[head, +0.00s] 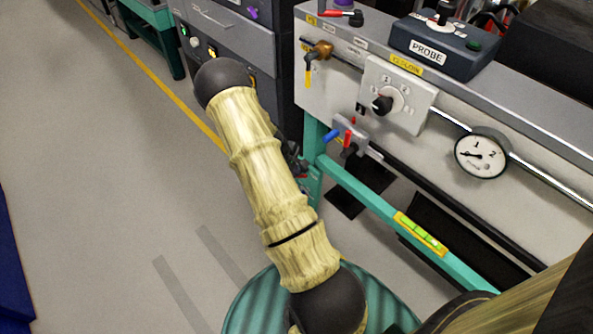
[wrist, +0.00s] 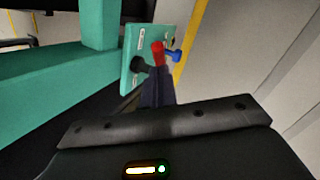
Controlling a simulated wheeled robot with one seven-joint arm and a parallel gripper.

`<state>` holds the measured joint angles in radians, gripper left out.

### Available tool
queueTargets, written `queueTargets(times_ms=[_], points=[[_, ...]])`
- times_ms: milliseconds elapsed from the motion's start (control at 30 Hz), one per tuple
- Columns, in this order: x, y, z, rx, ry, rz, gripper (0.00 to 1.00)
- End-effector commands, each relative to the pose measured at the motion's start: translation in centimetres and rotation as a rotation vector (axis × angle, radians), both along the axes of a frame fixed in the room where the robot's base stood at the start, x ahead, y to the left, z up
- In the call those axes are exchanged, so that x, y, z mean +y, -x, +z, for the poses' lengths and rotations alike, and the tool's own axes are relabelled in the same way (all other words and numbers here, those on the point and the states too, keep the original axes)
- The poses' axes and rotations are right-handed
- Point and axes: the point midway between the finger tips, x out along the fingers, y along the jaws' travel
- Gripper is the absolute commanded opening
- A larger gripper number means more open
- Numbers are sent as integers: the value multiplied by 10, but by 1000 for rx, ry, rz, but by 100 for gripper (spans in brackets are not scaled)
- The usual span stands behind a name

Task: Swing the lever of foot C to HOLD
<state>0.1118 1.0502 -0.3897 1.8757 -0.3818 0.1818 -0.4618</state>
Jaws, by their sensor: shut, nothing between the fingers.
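A teal plate (wrist: 133,45) with small white labels stands upright on the teal frame in the wrist view. On it are a black knob (wrist: 138,65), a red-tipped part (wrist: 158,50) and a blue handle (wrist: 175,56). I cannot read the labels, so neither the foot's letter nor the HOLD mark is clear. My gripper (wrist: 156,74) is shut and empty, its tips just below the red part in the picture; whether they touch it I cannot tell. In the head view my arm hides most of the gripper and the plate.
A teal rail (head: 370,203) with a spirit level (head: 421,233) runs below the bench. The floor (head: 95,170) at left is clear.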

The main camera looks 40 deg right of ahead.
Motion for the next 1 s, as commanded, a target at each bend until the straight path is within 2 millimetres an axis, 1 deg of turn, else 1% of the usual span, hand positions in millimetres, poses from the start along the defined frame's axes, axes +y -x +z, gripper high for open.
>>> queueTargets(times_ms=[100,400,567,833,1000], points=[[0,-4,1,-1,-1,0,0],[1,-4,1,-2,0,1,0],[4,-7,7,-2,0,1,0],[25,-19,33,-1,-1,-4,0],[38,-15,65,-3,-1,-3,0]])
